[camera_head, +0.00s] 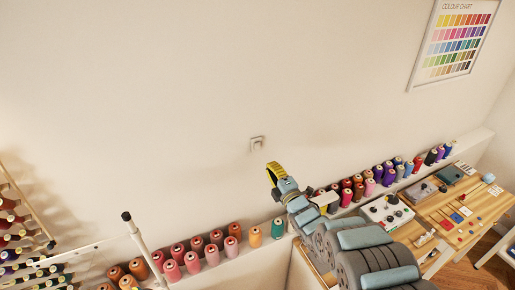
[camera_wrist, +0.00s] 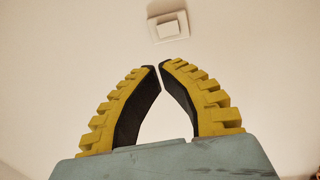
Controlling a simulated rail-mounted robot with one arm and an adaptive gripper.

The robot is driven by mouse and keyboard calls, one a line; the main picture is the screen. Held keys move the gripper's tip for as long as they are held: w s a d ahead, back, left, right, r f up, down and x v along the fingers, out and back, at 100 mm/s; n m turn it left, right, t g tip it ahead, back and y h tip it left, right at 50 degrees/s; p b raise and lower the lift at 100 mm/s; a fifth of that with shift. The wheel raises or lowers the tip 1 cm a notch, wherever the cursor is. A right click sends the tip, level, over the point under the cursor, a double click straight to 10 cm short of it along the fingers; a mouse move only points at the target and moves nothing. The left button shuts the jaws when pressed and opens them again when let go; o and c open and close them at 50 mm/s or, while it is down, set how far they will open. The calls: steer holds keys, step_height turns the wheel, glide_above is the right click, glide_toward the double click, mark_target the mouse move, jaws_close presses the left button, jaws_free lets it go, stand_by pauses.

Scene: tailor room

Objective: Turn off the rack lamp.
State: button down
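A small white wall switch (camera_head: 257,143) is on the bare cream wall. It also shows near the top of the wrist view (camera_wrist: 168,27), as a raised rocker on a square plate. My gripper (camera_head: 271,172) is just below and right of the switch in the head view. In the wrist view its yellow, black-lined fingers (camera_wrist: 160,67) are drawn together, tips almost meeting, with nothing between them. The switch appears beyond the fingertips, and no contact shows. The lamp itself is not clearly in view; the left of the wall looks brightly lit.
A thread rack (camera_head: 28,220) stands at the left, near a white post with a black tip (camera_head: 126,216). Several thread spools (camera_head: 193,262) line the ledge below. A wooden worktable (camera_head: 490,207) is at the right. The wall around the switch is clear.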

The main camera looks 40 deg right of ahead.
mark_target(255, 144)
steer(key=shift+x, duration=3.6)
steer(key=shift+w+f+b, duration=0.25)
steer(key=shift+f+b, duration=0.05)
steer(key=shift+b, duration=0.3)
steer(key=b+x, duration=0.3)
steer(key=b, duration=0.2)
steer(key=shift+s, duration=0.1)
steer(key=shift+w+d+r+b, duration=0.1)
steer(key=shift+w+r+b, duration=0.15)
steer(key=shift+b, duration=0.55)
